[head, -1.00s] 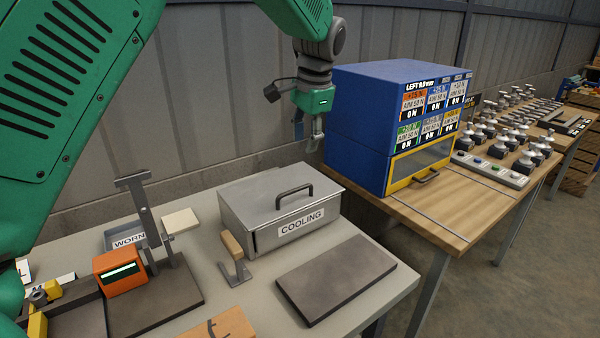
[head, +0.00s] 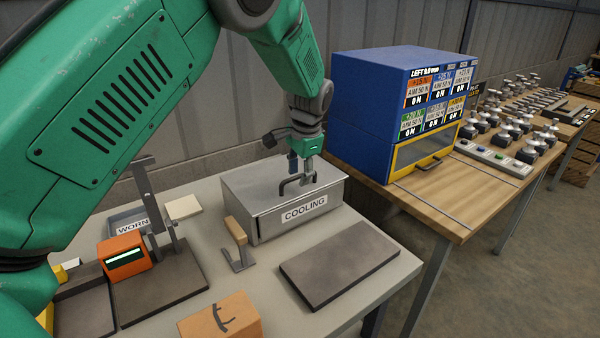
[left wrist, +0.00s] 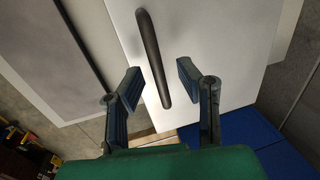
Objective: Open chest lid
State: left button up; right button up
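The chest (head: 262,222) is a grey metal box marked COOLING on the near table, with its lid (head: 250,184) shut. A dark bar handle (head: 296,186) stands on the lid. My left gripper (head: 301,178) is above the lid at the handle, pointing down. In the left wrist view the left gripper (left wrist: 156,88) is open, its two fingers apart on either side of the handle (left wrist: 153,55). I cannot tell whether a finger touches the handle. My right gripper is not in view.
A blue cabinet (head: 365,120) stands right of the chest on a wooden table. A dark slab (head: 340,262) lies in front of the chest. A wooden-handled tool (head: 236,232), an orange device (head: 124,252) and a cardboard-coloured block (head: 220,318) are on the near table.

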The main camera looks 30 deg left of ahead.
pick_arm(q)
grip_shut()
jog(key=shift+r, duration=0.1)
